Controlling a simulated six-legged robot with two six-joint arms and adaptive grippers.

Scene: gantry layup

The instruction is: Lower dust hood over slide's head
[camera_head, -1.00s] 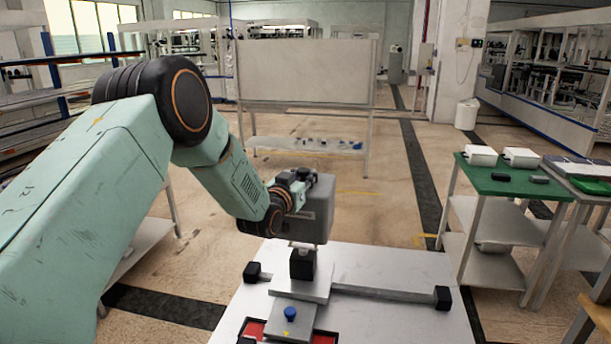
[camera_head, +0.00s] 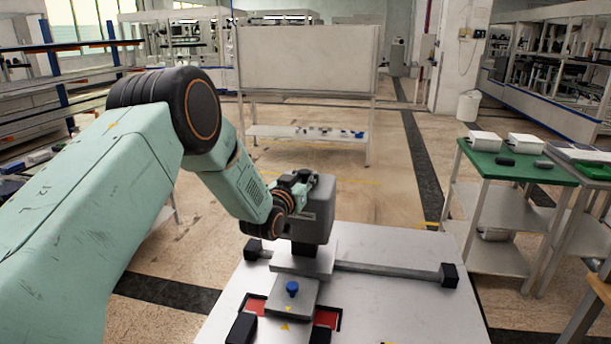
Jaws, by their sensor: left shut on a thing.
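The grey box-shaped dust hood (camera_head: 318,212) hangs upright in my left gripper (camera_head: 303,184), which is shut on it. The slide's black head (camera_head: 304,250) shows only as a short strip under the hood's lower edge. The hood hides its upper part, and I cannot tell whether they touch. The head stands on the slide's light metal plate (camera_head: 303,264), on a long rail (camera_head: 390,269) with black end blocks. In front is a plate with a blue knob (camera_head: 292,288) and yellow marks. My right gripper is not in view.
The white table (camera_head: 395,310) is clear at its right front. Red pads (camera_head: 326,319) and black blocks (camera_head: 242,328) sit near its front. A green-topped table (camera_head: 500,168) with white boxes stands to the right. A blank board (camera_head: 306,58) stands behind.

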